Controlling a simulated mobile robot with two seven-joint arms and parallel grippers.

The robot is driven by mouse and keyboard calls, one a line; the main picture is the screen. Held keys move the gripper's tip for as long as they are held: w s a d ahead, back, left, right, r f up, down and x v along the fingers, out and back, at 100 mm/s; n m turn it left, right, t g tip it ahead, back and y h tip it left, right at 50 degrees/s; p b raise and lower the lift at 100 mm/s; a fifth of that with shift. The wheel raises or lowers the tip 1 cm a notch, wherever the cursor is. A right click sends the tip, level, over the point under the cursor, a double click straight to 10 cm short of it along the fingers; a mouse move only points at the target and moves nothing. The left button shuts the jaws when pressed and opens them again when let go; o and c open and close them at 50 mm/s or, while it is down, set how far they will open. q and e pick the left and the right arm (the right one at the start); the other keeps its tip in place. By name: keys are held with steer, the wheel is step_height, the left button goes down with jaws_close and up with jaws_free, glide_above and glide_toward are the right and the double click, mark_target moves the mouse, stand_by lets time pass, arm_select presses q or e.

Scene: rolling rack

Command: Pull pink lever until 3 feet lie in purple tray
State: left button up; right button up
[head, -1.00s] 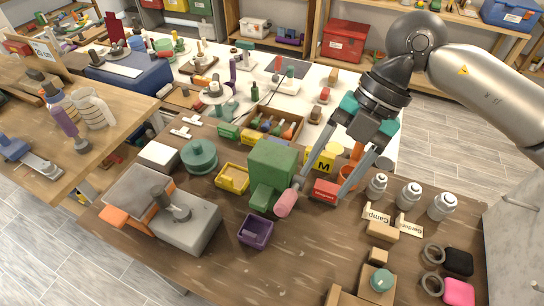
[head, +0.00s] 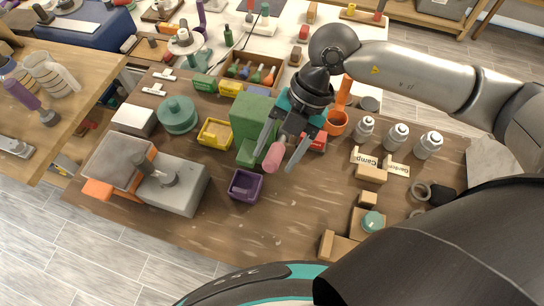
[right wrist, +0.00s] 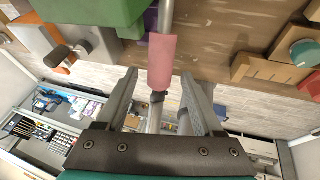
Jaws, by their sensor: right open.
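The green dispenser (head: 250,122) stands on the brown table. Its pink lever (head: 274,156) sticks out at the front right; it also shows in the right wrist view (right wrist: 162,60). The purple tray (head: 259,184) sits on the table in front of the dispenser; part of it shows in the right wrist view (right wrist: 150,22). I cannot tell what lies in it. My right gripper (head: 275,160) is open, with a finger on each side of the lever. In the right wrist view its fingers (right wrist: 160,76) flank the lever's near end with gaps. My left gripper is not in view.
A yellow bin (head: 203,136) and a teal round container (head: 177,115) stand left of the dispenser. A red box (head: 318,142) and an orange cup (head: 337,124) are close behind my right gripper. White bottles (head: 396,137) stand farther right.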

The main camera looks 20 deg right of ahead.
steer(key=shift+x, duration=1.35)
steer(key=shift+c, duration=0.3)
steer(key=shift+w, duration=0.1)
jaws_close()
